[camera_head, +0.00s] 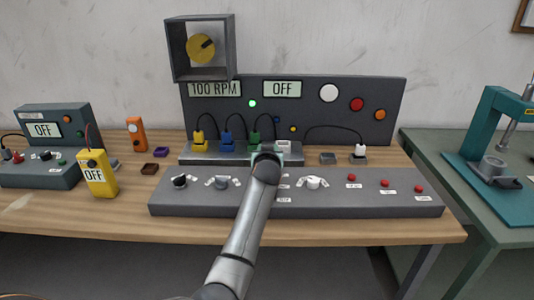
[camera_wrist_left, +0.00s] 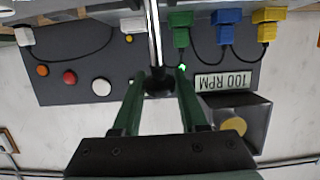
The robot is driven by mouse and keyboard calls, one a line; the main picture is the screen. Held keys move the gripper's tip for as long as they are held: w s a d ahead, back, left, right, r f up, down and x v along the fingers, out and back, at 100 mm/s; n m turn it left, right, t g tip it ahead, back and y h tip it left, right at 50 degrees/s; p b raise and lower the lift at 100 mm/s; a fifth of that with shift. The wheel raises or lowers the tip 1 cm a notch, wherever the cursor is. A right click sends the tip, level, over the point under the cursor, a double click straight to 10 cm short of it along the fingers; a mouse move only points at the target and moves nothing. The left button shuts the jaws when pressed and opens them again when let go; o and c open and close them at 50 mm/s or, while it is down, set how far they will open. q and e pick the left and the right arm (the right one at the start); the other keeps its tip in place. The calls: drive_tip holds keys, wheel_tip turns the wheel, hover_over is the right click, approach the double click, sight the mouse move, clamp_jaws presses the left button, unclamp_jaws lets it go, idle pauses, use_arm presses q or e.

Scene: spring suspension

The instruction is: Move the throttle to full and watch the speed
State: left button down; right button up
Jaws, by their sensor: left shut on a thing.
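My left gripper (camera_head: 264,158) is at the middle of the console, and its arm covers the lever in the head view. In the left wrist view, its two green fingers (camera_wrist_left: 160,78) are shut on the black knob (camera_wrist_left: 158,86) at the end of a metal lever rod (camera_wrist_left: 154,35), which looks like the throttle. The speed display (camera_head: 214,88) reads 100 RPM; it also shows upside down in the left wrist view (camera_wrist_left: 222,81). A yellow disc with a dark mark (camera_head: 201,48) sits in a grey box above it. My right gripper is not in view.
A second display (camera_head: 282,89) reads OFF, and a green lamp (camera_head: 252,103) is lit. The front panel (camera_head: 330,205) carries knobs and red buttons. Several coloured plugs with cables stand behind it. A yellow meter (camera_head: 97,175) reading OFF stands at the left.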

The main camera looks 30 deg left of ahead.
use_arm(q)
drive_tip(key=shift+b+x, duration=0.3)
drive_tip(key=shift+x, duration=0.5)
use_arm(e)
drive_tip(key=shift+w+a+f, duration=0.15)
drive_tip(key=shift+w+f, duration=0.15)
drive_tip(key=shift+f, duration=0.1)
use_arm(q)
drive_tip(key=shift+f, duration=0.25)
drive_tip(key=shift+c, duration=2.3)
unclamp_jaws()
drive_tip(key=shift+f, duration=0.1)
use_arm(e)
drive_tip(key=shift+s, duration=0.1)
